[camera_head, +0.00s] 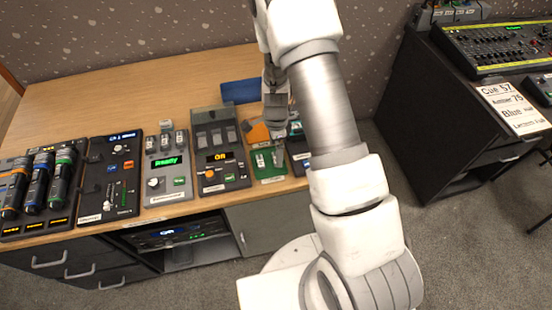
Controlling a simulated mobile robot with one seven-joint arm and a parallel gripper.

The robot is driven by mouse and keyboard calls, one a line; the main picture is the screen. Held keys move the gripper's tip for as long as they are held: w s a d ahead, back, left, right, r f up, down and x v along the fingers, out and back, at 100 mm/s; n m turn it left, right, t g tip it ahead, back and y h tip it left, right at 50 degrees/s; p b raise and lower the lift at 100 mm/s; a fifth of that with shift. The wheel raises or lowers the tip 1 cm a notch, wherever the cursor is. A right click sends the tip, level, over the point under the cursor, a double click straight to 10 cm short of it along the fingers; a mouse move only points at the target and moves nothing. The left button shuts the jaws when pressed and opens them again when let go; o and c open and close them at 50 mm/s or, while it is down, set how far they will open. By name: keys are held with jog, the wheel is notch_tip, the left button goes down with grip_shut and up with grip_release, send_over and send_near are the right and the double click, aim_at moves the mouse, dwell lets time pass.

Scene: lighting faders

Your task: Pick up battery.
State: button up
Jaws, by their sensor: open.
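My gripper (277,154) points down over a small green panel (268,179) near the front edge of the wooden desk. Its jaws are open, and its fingertips are close above or beside small pale pieces on that panel. One of these pieces (260,160) shows just left of the fingertips. I cannot tell for sure which piece is the battery, as it is small and the gripper covers part of the panel. I cannot tell whether the fingers touch anything.
A row of control units stands along the desk (90,98), including a grey unit (218,172) just left of the green panel. An orange piece (256,133) and a blue box (239,92) lie behind. A dark unit (298,152) is close on the right. The desk's back left is clear.

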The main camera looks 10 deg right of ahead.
jog(key=shift+f, duration=1.7)
jog(key=c, duration=1.4)
jog(key=shift+w+r, duration=0.1)
jog(key=shift+r, duration=0.05)
jog(key=shift+c, duration=0.2)
